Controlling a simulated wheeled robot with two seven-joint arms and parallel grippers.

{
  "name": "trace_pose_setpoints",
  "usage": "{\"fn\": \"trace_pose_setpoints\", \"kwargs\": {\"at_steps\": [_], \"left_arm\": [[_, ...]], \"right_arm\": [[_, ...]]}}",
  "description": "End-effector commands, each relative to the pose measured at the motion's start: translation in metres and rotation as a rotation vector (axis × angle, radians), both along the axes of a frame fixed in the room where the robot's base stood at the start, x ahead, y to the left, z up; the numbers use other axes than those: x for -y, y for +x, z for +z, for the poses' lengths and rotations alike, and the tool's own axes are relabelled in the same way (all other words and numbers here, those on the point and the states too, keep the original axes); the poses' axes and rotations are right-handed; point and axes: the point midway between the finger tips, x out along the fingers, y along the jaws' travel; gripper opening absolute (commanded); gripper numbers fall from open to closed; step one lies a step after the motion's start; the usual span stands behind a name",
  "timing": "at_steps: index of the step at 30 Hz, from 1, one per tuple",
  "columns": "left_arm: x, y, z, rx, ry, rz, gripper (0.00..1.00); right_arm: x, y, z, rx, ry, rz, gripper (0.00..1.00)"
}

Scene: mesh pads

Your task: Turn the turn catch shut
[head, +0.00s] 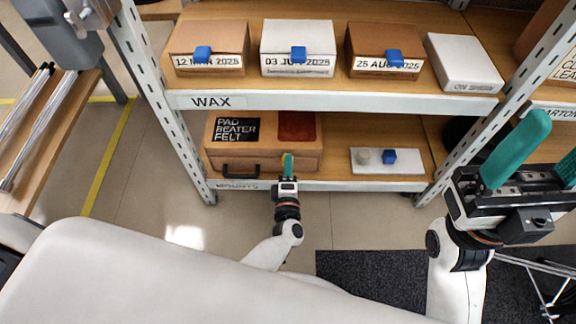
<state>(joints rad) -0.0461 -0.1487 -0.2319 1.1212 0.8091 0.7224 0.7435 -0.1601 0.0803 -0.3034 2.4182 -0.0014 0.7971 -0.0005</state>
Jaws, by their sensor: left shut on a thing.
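A brown case (222,160) labelled "PAD BEATER FELT" sits on the lower shelf, with a dark handle (240,170) and a dark red patch on top. My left gripper (288,164) is at the front of this case, right of the handle. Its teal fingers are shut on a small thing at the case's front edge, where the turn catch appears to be. The fingers hide most of it, and I cannot tell how the catch is turned. My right gripper (544,158) is at the right, its teal fingers apart and empty, away from the case.
The upper shelf edge (350,104), marked "WAX", holds several boxes with blue clips and overhangs the case. A white plate (408,160) with a round knob and a blue block lies right of the case. Metal uprights (180,140) bound the shelf.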

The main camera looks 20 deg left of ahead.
Motion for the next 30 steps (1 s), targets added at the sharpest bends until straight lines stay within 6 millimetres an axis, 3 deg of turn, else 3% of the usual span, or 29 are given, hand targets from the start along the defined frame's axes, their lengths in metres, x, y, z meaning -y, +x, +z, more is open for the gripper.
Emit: {"fn": "trace_pose_setpoints", "kwargs": {"at_steps": [13,14,17,30], "left_arm": [[-0.0044,-0.0003,0.0006,0.002,0.011,0.010,0.07],[-0.0044,-0.0003,0.0007,0.002,0.011,0.010,0.33],[-0.0037,-0.0002,0.0006,0.001,0.011,0.009,0.50],[-0.0006,-0.0003,0.0001,-0.001,0.008,0.003,0.52]], "right_arm": [[0.0008,0.0011,-0.0033,-0.016,0.000,-0.002,0.61],[0.0009,0.0012,-0.0033,-0.016,0.000,-0.002,0.61],[0.0010,0.0012,-0.0032,-0.015,-0.001,-0.003,0.61],[0.0007,0.0013,-0.0022,-0.010,-0.005,-0.002,0.61]]}}
